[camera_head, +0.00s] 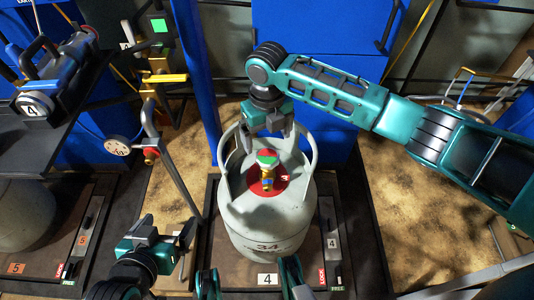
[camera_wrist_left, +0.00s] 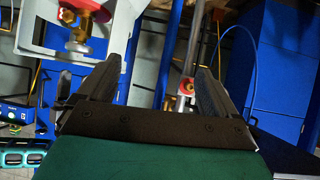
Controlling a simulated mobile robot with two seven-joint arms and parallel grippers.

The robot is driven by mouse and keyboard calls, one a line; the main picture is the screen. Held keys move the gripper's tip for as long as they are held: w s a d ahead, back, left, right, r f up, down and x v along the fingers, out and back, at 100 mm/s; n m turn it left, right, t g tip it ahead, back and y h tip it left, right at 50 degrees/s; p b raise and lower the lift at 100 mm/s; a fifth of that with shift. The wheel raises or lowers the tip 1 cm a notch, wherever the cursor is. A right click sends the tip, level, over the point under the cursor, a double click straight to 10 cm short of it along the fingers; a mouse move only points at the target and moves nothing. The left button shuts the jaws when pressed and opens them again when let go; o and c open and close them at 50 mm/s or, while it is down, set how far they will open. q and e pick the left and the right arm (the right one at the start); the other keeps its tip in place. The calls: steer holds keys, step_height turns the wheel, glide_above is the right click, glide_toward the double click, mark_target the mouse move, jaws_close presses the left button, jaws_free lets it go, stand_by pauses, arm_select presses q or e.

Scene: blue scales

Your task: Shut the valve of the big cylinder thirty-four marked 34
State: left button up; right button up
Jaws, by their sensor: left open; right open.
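The big grey cylinder marked 34 (camera_head: 268,231) stands upright on a dark platform (camera_head: 225,273) labelled 4. Its valve (camera_head: 267,180) has a brass body, with a red, green and white top, inside the open collar. A red disc with a 3 surrounds the valve's base. My right gripper (camera_head: 267,133) is open, pointing down over the collar's far side, behind the valve. My left gripper (camera_head: 184,244) is open, left of the cylinder and apart from it. In the left wrist view, its fingers (camera_wrist_left: 163,72) are empty; a brass valve (camera_wrist_left: 79,42) with a red part shows at upper left.
A bent grey pipe (camera_head: 176,175) with a gauge (camera_head: 117,146) rises left of the cylinder, near my left gripper. A blue post (camera_head: 198,80) stands behind. Another grey cylinder (camera_head: 22,213) is at far left, below a dark shelf (camera_head: 60,130). Floor at right is mostly clear.

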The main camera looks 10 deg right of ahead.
mark_target(267, 156)
step_height(267, 156, down, 6)
steer(key=shift+f+b, duration=0.25)
steer(key=shift+b, duration=0.7)
steer(key=c, duration=1)
